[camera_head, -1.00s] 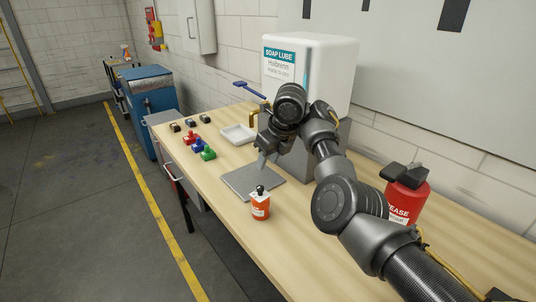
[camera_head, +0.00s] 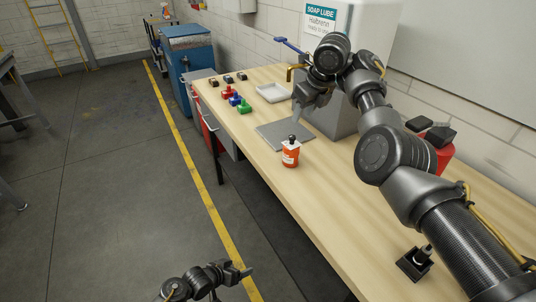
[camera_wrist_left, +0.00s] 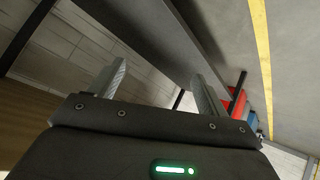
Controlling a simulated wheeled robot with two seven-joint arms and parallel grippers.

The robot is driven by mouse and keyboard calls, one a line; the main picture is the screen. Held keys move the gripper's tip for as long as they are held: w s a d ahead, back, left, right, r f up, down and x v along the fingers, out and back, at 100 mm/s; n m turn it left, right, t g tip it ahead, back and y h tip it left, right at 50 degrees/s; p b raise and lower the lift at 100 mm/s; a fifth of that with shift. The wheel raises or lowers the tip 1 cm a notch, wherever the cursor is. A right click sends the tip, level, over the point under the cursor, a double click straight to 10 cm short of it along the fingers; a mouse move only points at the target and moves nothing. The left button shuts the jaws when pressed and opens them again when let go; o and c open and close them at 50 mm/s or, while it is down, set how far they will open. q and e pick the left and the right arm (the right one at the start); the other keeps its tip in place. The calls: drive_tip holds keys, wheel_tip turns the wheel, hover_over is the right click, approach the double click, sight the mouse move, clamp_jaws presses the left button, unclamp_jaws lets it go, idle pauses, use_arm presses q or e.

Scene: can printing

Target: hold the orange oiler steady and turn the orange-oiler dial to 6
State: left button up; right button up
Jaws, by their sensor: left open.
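The orange oiler (camera_head: 290,156), a small bottle with a white label and a black top, stands upright on the wooden table just in front of a grey mat (camera_head: 268,134). Its dial and any numbers are too small to read. My right gripper (camera_head: 297,112) points down near the mat's back edge, apart from the oiler; whether its fingers are open or shut I cannot tell. My left gripper (camera_head: 246,270) is low over the floor, left of the table and well apart from the oiler. In the left wrist view my left gripper (camera_wrist_left: 158,72) is open and empty.
Red, blue and green small bottles (camera_head: 237,98) and a white tray (camera_head: 273,93) stand farther back. The soap lube dispenser (camera_head: 345,35) is behind my right arm. A black square holder (camera_head: 415,263) sits at front right. The table around the oiler is clear.

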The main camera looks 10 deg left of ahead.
use_arm(q)
drive_tip(key=w+d+r+m+h, duration=0.1)
drive_tip(key=w+r, duration=0.3)
drive_tip(key=r, duration=0.5)
drive_tip(key=w+d+r+m+t+h, duration=0.1)
drive_tip(key=w+d+r, duration=0.2)
drive_tip(key=r, duration=0.7)
drive_tip(key=w+d+r+m+h, duration=0.2)
drive_tip(key=w+d+r, duration=0.1)
drive_tip(key=r, duration=0.7)
drive_tip(key=shift+w+d+r+t, duration=0.1)
drive_tip(key=shift+w+d+t, duration=0.05)
drive_tip(key=shift+w, duration=0.3)
drive_tip(key=shift+w+d+t, duration=0.1)
drive_tip(key=shift+w+t, duration=0.05)
drive_tip(key=shift+w, duration=0.25)
drive_tip(key=m+y, duration=0.1)
approach(286, 151)
drive_tip(key=shift+w+d+f+t, duration=0.25)
drive_tip(key=shift+d+f, duration=0.1)
drive_tip(key=shift+f, duration=0.1)
drive_tip(key=shift+w+d+f+t, duration=0.15)
drive_tip(key=shift+w+d+f, duration=0.2)
drive_tip(key=shift+f, duration=0.1)
drive_tip(key=shift+r, duration=0.2)
drive_tip(key=x, duration=1)
drive_tip(key=shift+w+d+f, duration=0.2)
drive_tip(key=shift+w, duration=0.1)
use_arm(e)
drive_tip(key=shift+w+f, duration=0.35)
